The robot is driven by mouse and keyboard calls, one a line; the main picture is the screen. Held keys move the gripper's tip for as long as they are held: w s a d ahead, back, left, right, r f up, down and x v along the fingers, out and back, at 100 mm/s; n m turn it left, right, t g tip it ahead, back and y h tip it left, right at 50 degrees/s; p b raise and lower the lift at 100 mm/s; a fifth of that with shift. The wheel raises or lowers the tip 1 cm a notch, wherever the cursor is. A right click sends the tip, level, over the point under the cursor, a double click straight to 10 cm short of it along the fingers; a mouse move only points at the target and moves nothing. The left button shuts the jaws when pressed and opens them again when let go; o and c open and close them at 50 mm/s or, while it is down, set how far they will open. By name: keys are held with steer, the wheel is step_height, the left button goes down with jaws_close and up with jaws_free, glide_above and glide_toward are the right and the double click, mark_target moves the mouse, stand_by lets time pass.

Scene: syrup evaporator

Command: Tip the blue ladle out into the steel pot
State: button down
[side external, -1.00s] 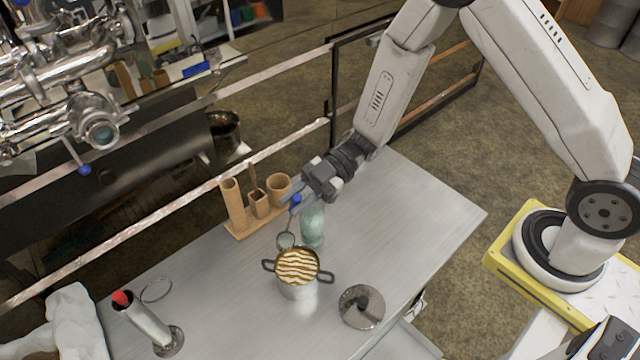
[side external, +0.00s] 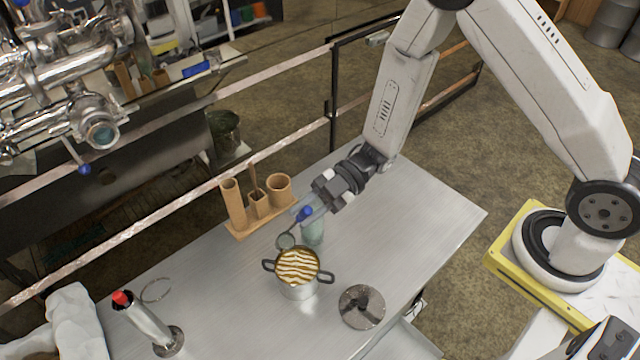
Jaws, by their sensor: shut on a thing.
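The steel pot (side external: 299,291) stands on the metal table with two side handles. Its top shows brown and white stripes. My gripper (side external: 305,212) is shut on the blue ladle (side external: 286,241), gripping it by its blue handle end. The ladle's small round bowl hangs just behind the pot, to its upper left, apart from the pot's rim as far as I can see. What the bowl holds is too small to tell. My gripper is above and to the right of the pot.
A wooden holder (side external: 240,233) with several cups is behind left. A round steel lid (side external: 362,306) lies right of the pot. A red-tipped cylinder (side external: 146,318) and white cloth (side external: 75,318) are at left. The table's right side is clear.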

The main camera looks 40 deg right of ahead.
steer(key=shift+s+f+n+t, duration=0.3)
steer(key=shift+s+f+n, duration=0.85)
steer(key=shift+s, duration=0.35)
steer(key=shift+s+f, duration=0.25)
steer(key=shift+s+d+f+n, duration=0.1)
steer(key=shift+s+f+n, duration=0.15)
steer(key=shift+n, duration=0.1)
steer(key=shift+s+f, duration=0.2)
steer(key=shift+s, duration=0.05)
steer(key=shift+s+f+n, duration=0.4)
steer(key=shift+s+n, duration=0.1)
steer(key=shift+n, duration=0.2)
steer(key=shift+s+f+n+t+y, duration=0.3)
steer(key=shift+s+f+n, duration=0.4)
steer(key=shift+f, duration=0.15)
steer(key=shift+s+f, duration=0.15)
steer(key=shift+s+d+f+n, duration=0.1)
steer(key=shift+s+f+n, duration=0.5)
steer(key=shift+f+n, duration=0.2)
steer(key=shift+s+f+n, duration=0.2)
steer(key=shift+f+n, duration=0.2)
